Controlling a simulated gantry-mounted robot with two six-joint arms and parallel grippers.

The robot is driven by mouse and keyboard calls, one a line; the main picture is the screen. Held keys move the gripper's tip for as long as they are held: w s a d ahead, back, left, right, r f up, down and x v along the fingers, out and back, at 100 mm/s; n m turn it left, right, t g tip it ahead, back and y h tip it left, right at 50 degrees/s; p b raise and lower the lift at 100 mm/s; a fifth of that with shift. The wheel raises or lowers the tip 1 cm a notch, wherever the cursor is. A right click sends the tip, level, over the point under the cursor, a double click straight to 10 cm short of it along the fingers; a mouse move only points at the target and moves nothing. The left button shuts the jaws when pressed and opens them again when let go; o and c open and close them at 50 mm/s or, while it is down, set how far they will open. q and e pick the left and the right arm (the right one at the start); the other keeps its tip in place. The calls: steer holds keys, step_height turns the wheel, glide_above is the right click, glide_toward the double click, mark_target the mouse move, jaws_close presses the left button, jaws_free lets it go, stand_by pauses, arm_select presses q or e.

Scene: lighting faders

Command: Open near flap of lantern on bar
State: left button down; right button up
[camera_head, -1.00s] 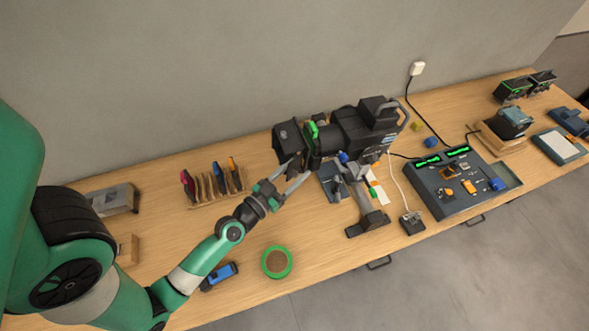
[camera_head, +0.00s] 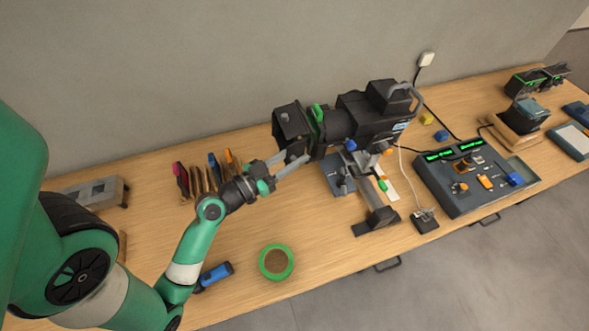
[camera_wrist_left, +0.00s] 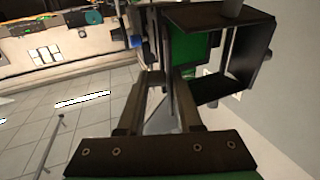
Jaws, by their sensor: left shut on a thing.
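The black lantern (camera_head: 372,117) is mounted on a stand, with its square flapped front (camera_head: 291,124) facing left. A green piece (camera_head: 318,117) sits just behind that front. My left gripper (camera_head: 291,160) is at the lower near side of the front. In the left wrist view my left gripper (camera_wrist_left: 163,100) has a thin grey flap (camera_wrist_left: 161,116) between its fingers, and it is shut on it. Other dark flaps (camera_wrist_left: 237,55) stand out around the lantern's green-lit opening (camera_wrist_left: 196,50). The fingers partly hide the held flap. My right gripper is in neither view.
The lantern's stand foot (camera_head: 376,222) is on the wooden table. A control desk (camera_head: 474,178) with faders stands to the right. A rack of coloured cards (camera_head: 205,178), a green tape roll (camera_head: 276,262) and a blue torch (camera_head: 215,275) lie left and in front.

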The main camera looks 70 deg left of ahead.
arm_select(q)
steer(key=shift+a+f+m+h+b, duration=0.2)
steer(key=shift+f+m+h+b, duration=0.1)
steer(key=shift+m+h, duration=0.1)
steer(key=h+p, duration=0.1)
steer(key=p, duration=0.1)
steer(key=r+m+h+p, duration=0.1)
steer(key=shift+s+a+t+p, duration=0.1)
steer(key=shift+s+t+p, duration=0.05)
steer(key=shift+t+p, duration=0.2)
steer(key=shift+m+h+p, duration=0.3)
steer(key=shift+h, duration=0.1)
steer(key=shift+f, duration=0.1)
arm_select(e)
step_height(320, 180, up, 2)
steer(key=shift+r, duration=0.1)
arm_select(q)
steer(key=c, duration=0.7)
jaws_free()
steer(key=shift+d, duration=0.2)
steer(key=shift+f, duration=0.1)
